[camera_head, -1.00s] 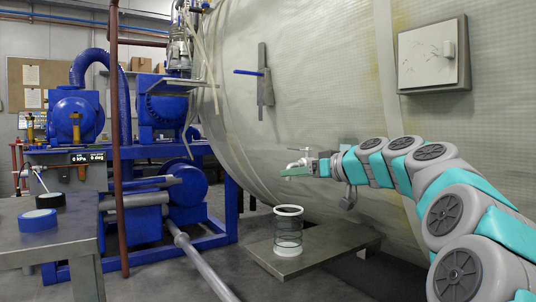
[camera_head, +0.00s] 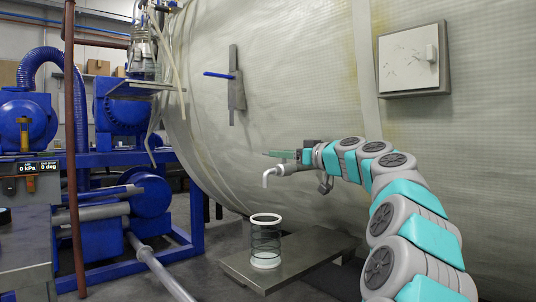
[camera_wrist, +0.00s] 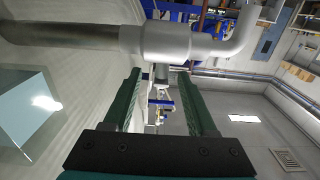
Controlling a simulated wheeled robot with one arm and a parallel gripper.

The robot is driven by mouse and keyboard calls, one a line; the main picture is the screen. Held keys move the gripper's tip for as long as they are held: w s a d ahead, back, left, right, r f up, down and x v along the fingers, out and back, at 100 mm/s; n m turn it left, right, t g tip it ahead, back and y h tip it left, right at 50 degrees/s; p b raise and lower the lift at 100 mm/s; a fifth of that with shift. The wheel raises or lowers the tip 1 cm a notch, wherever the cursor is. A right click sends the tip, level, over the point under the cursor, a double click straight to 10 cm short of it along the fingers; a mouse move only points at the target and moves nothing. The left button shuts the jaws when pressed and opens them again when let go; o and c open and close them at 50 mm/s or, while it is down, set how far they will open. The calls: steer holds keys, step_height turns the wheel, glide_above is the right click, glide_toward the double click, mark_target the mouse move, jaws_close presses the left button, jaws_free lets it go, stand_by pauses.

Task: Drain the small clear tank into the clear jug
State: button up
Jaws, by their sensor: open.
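The clear jug (camera_head: 265,246), a see-through cylinder with a white rim and dark rings, stands upright on a low grey platform. A grey outlet pipe with a downturned spout (camera_head: 268,179) is above it, near the chamber wall. A clear glass vessel (camera_head: 143,58) with tubes stands on a bracket at upper left; I cannot tell whether it is the small clear tank. My gripper (camera_head: 284,154) is open, its green fingers just above the pipe. In the wrist view the pipe (camera_wrist: 175,43) crosses beyond the fingertips. I see no clear grip on anything.
The big pale chamber wall (camera_head: 290,90) curves behind the arm. A wall box (camera_head: 412,60) hangs at upper right. Blue machinery (camera_head: 150,205) and a brown upright pipe (camera_head: 70,150) stand left. A grey table (camera_head: 25,255) is at lower left. The low platform (camera_head: 235,262) has bare space around the jug.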

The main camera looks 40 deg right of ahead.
steer(key=w, duration=0.5)
steer(key=shift+w+a+f, duration=0.1)
steer(key=shift+w+a, duration=0.1)
steer(key=shift+w, duration=0.15)
jaws_close()
stand_by(1.2)
